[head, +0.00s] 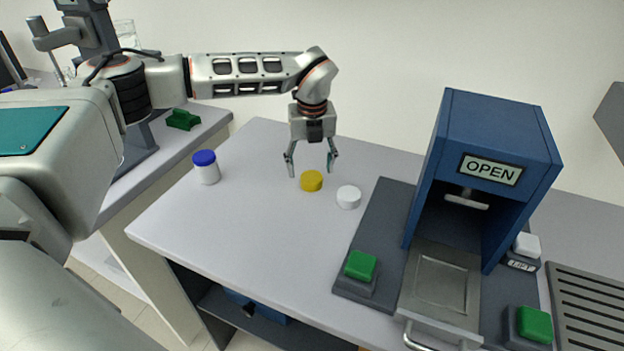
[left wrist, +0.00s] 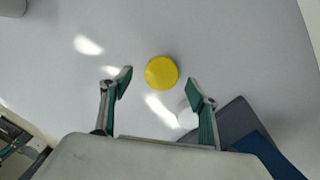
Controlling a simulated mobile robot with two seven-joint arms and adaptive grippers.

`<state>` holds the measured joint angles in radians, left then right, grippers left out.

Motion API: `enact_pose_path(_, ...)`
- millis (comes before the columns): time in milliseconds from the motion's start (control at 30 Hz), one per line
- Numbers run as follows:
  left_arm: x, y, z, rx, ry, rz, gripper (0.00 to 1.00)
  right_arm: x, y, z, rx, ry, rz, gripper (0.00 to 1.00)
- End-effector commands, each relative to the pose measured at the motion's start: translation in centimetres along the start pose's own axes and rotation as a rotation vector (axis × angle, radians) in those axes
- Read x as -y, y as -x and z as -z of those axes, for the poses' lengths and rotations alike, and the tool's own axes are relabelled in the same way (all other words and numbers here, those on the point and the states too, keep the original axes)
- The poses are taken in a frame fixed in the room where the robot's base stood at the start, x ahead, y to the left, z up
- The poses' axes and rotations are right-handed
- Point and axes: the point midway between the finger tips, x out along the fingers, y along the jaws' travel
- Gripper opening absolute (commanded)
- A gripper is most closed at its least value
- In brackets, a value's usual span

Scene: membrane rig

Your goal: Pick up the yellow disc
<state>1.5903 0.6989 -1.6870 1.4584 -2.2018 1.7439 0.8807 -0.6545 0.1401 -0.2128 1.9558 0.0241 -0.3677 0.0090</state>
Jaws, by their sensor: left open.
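The yellow disc (head: 312,181) lies flat on the grey bench top, left of a white disc (head: 348,197). My left gripper (head: 311,170) points down above the yellow disc with its fingers spread and nothing between them. In the left wrist view the yellow disc (left wrist: 161,72) shows a little beyond the open fingertips (left wrist: 160,84), roughly midway between them. The white disc is partly hidden behind the right finger there. My right gripper is not in view.
A white jar with a blue lid (head: 206,167) stands left on the bench. A blue press rig (head: 490,140) with an "OPEN" display, green buttons (head: 361,265) and a metal drawer (head: 441,285) stands to the right. The bench front is clear.

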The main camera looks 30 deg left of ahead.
Motion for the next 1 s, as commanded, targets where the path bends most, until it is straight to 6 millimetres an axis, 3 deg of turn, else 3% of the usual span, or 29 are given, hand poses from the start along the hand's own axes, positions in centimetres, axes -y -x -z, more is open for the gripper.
enact_pose_path(233,0.2,-3.3,0.4,-0.003,0.000,-0.002,0.60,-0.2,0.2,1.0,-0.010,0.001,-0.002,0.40)
enact_pose_path(533,0.2,-3.8,0.3,0.000,-0.001,0.000,0.60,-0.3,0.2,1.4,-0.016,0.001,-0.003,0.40)
enact_pose_path(667,0.2,-3.8,0.3,-0.001,-0.001,0.000,0.29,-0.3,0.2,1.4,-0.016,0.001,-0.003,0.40)
enact_pose_path(700,0.2,-3.7,0.4,-0.001,-0.001,0.000,0.26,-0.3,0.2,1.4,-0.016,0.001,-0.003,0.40)
enact_pose_path(1000,0.2,-3.7,0.3,-0.001,-0.001,0.000,0.25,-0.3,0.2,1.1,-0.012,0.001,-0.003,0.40)
